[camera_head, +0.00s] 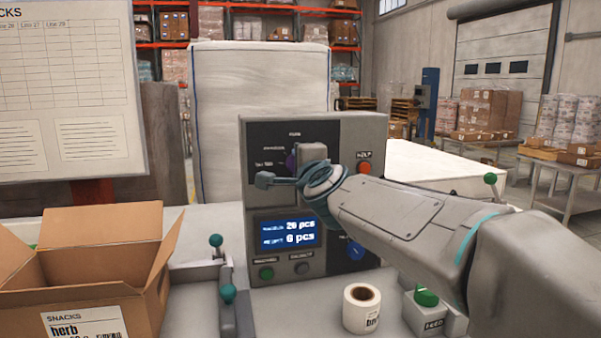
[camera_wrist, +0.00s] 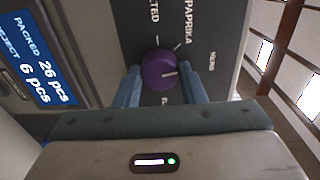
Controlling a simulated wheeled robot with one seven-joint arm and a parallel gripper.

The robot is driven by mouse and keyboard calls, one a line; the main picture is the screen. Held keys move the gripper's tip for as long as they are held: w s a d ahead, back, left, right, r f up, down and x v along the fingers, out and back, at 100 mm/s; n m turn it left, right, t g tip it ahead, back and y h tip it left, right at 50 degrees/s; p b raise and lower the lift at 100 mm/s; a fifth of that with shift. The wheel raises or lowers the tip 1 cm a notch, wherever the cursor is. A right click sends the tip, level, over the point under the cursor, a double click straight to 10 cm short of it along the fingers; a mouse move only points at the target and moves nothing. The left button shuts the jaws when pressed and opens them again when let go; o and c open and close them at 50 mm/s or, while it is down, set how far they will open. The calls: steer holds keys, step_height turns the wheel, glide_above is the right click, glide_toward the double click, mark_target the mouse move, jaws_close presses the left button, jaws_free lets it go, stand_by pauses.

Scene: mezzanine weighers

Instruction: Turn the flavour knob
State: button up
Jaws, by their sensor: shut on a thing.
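The flavour knob is a round purple knob (camera_wrist: 158,70) on the dark panel of the grey weigher console. In the wrist view my gripper (camera_wrist: 161,78) has its two blue fingers on either side of the knob, shut on it. The white mark on the knob points right in that view, towards the HERB side. The labels PAPRIKA and HERB are readable, and two others are partly cut off or covered. In the head view the knob (camera_head: 291,162) is mostly hidden behind my gripper (camera_head: 290,172).
The console (camera_head: 375,130) has a blue display (camera_head: 288,233) reading 26 and 6 pcs, a red HELP button (camera_head: 364,168) and a green button (camera_head: 266,273). An open SNACKS box (camera_head: 90,285), green-knobbed lever (camera_head: 228,292) and label roll (camera_head: 361,308) stand in front.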

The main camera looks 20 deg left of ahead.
steer(key=shift+m, duration=0.8)
steer(key=shift+b, duration=0.3)
steer(key=o, duration=1)
steer(key=shift+w, duration=0.1)
steer(key=shift+d, duration=0.1)
steer(key=v, duration=1.4)
steer(key=shift+b, duration=0.4)
steer(key=shift+w, duration=0.1)
